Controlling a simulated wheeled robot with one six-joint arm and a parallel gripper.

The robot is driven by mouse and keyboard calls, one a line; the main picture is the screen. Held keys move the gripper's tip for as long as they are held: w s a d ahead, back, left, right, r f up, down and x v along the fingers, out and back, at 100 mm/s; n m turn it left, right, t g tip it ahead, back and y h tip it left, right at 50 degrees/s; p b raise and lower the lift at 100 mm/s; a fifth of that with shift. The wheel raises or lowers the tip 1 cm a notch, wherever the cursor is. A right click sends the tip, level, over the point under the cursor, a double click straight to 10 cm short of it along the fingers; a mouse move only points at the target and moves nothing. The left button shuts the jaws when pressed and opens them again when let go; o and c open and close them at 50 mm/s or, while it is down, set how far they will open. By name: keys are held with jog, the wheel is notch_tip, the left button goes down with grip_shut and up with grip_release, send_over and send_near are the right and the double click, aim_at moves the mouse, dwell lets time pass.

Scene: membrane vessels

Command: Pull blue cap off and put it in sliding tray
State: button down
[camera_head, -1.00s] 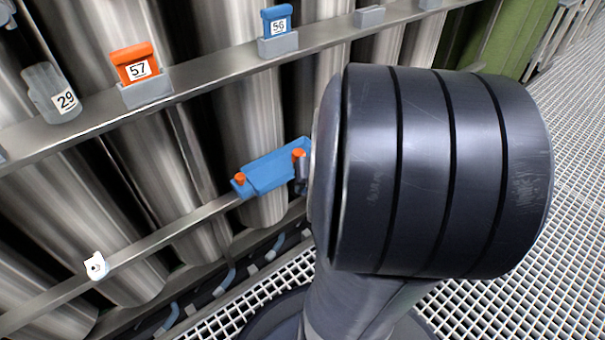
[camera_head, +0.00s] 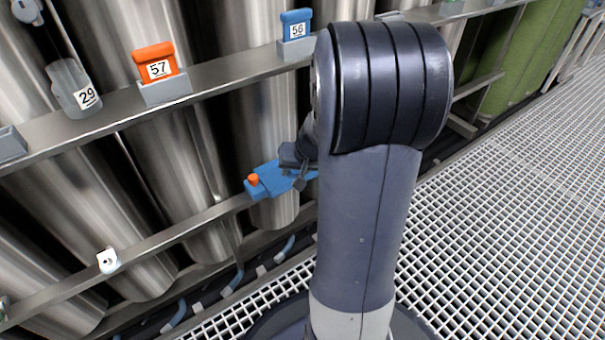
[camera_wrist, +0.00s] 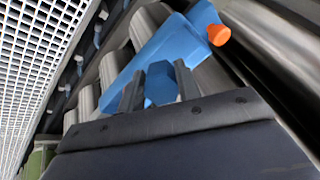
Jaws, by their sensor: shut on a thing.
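The blue sliding tray (camera_head: 268,178) hangs on the lower rail in the head view. An orange knob (camera_head: 253,180) shows at its left end; its right part is partly hidden by my gripper (camera_head: 299,172). In the wrist view my gripper (camera_wrist: 158,86) is shut on the blue cap (camera_wrist: 159,80), which sits between its two dark fingers. The tray (camera_wrist: 158,48) shows right behind the cap, with an orange knob (camera_wrist: 219,35) at its far end. The cap is over or against the tray; I cannot tell whether they touch.
The upper rail (camera_head: 215,80) carries an orange tag 57 (camera_head: 154,63), a blue tag 56 (camera_head: 296,24) and a clear piece marked 29 (camera_head: 75,90). Steel vessels stand behind the rails. A white fitting (camera_head: 108,260) sits on the lower rail. Open grating (camera_head: 490,220) lies at right.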

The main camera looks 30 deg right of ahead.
send_over(280, 179)
jog(key=s, duration=0.2)
notch_tip(280, 179, down, 3)
jog(key=shift+d+r, duration=0.1)
jog(key=shift+r, duration=0.1)
jog(key=shift+f+b, duration=0.45)
jog(key=shift+f, duration=0.2)
jog(key=shift+f+b, duration=1.15)
jog(key=c, duration=0.9)
grip_release()
jog(key=p+v, duration=0.5)
jog(key=v, duration=0.6)
jog(key=shift+w, duration=0.15)
jog(key=shift+f, duration=0.1)
